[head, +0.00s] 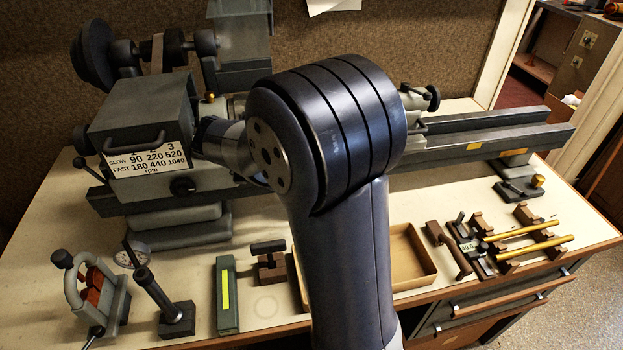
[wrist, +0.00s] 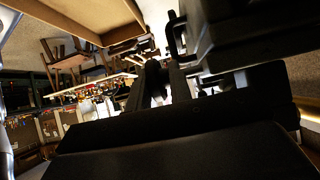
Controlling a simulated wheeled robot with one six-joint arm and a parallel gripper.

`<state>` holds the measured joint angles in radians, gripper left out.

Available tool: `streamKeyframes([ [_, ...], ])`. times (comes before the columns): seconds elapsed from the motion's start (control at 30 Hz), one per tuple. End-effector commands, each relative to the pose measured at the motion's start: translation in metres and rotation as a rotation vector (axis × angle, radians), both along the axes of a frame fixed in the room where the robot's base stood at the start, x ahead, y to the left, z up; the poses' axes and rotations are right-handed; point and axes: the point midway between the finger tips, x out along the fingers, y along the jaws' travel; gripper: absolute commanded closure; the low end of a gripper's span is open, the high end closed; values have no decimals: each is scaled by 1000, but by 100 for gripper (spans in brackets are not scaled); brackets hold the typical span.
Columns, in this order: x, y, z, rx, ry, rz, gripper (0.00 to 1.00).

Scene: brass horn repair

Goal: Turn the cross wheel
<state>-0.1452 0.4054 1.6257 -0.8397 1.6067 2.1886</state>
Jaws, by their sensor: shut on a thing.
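My arm's big dark joint covers the middle of the lathe (head: 470,138) in the head view, and my gripper is hidden behind it there. In the wrist view, the two dark fingers of my gripper (wrist: 163,82) are close together, shut on a dark part at their tips. That part is likely the cross wheel, but its outline is lost in shadow. I cannot see how far the wheel is turned. The headstock (head: 150,120), with its speed plate, stands left of my arm.
Along the bench front (head: 190,270) stand a clamp with red jaws (head: 93,290), a dark post (head: 160,305), a green box (head: 227,295) and a shallow tray (head: 412,258). Brass rods (head: 530,240) lie on blocks at the right. A small handwheel (head: 432,98) is right of my arm.

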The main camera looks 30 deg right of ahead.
Motion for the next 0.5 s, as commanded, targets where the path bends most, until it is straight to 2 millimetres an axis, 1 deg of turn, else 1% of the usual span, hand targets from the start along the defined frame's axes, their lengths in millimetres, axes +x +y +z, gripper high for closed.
streamKeyframes([
  [0.03, -5, 1, -5, 4, 19, -10, 100],
  [0.33, -5, 1, -4, 3, 20, -10, 100],
  [0.37, -5, 1, -4, 3, 20, -10, 79],
  [0.5, -5, 1, -4, 4, 17, -9, 68],
])
